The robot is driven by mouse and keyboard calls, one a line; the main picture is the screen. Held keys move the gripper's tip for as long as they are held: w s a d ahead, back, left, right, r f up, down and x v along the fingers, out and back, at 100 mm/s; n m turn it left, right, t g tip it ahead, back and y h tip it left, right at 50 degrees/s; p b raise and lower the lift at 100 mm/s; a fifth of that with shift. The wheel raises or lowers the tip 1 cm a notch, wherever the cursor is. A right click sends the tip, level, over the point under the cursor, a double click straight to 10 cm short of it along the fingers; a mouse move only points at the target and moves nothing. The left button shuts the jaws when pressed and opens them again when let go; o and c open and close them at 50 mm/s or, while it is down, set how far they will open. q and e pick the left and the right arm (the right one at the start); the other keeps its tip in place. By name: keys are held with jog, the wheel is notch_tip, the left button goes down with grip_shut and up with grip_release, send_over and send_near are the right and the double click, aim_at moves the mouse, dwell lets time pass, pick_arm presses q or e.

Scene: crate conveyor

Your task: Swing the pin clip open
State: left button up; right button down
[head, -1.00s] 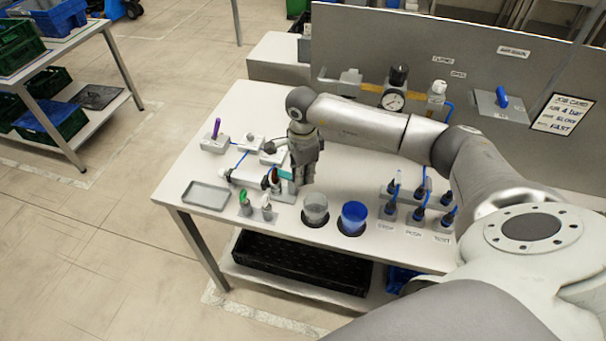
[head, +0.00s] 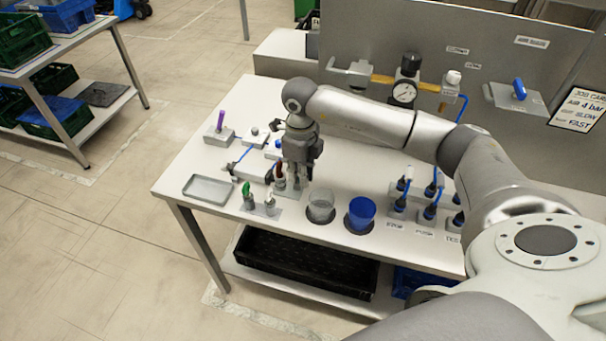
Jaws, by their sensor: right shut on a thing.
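My right gripper (head: 298,182) points down at the fixtures on the bench, in the middle of the head view. Its fingers are closed low over a small grey base plate (head: 291,194). They are around something too small and too hidden to make out. A dark red upright part (head: 279,172) stands just left of the fingers. The grey cylinder fixture (head: 248,169) lies to the left, with a blue tube. I cannot make out the pin clip or tell its position; the gripper covers part of this area. My left gripper is not in view.
Green and white-topped small parts (head: 257,198) stand in front. An empty grey tray (head: 208,188) lies at the left. Blue-hosed fittings (head: 428,209) stand at the right.

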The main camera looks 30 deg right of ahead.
jog(key=shift+a+m, duration=0.1)
jog(key=shift+m, duration=0.4)
jog(key=c, duration=1.4)
grip_release()
jog(key=shift+c, duration=0.2)
jog(key=shift+r, duration=0.1)
notch_tip(320, 180, up, 12)
